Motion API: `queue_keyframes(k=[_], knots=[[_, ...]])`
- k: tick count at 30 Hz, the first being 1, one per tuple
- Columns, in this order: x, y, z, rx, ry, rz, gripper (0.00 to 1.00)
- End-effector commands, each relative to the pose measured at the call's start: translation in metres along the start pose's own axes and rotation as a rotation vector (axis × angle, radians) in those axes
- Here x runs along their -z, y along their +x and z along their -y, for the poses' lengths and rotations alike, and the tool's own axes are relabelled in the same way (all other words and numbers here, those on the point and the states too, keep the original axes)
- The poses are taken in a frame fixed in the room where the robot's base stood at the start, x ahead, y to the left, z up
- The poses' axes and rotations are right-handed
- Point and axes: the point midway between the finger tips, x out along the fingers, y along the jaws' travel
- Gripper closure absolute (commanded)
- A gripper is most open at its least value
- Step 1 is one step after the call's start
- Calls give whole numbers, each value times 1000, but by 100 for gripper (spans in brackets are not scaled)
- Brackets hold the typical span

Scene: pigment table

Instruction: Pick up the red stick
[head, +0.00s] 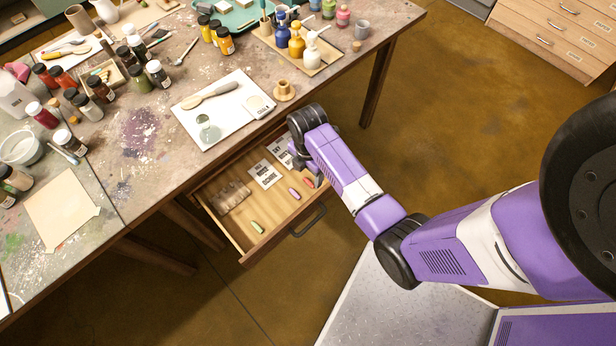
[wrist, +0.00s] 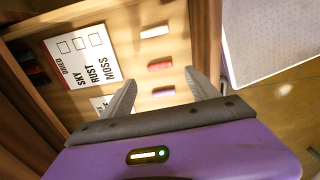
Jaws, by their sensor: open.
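The red stick (wrist: 160,65) lies in the open drawer, just beyond my fingertips in the wrist view. It also shows in the head view (head: 308,183), at the right side of the drawer (head: 245,250). My gripper (wrist: 160,77) is open and empty, its two fingers either side of the line to the red stick. A purple stick (wrist: 163,92) lies between my fingers in the picture, nearer than the red one. I cannot tell how high the fingers are above the drawer floor. In the head view my arm hides the gripper's fingers.
A cream stick (wrist: 154,31) lies beyond the red one. A green stick (head: 257,227) lies near the drawer front. Printed cards (wrist: 82,55) and a brown bundle (head: 233,197) share the drawer. The drawer's wooden wall (wrist: 207,35) rises close to my right finger. The tabletop (head: 150,180) overhangs behind.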

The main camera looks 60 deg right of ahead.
Motion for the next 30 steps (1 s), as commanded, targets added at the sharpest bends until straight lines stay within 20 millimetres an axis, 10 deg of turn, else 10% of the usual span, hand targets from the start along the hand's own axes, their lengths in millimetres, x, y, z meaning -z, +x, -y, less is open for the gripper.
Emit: queue_keyframes(k=[20,26,30], knots=[[-8,50,0,0,0,0,31],[-7,50,0,0,0,0,70],[-7,50,0,0,0,0,72]])
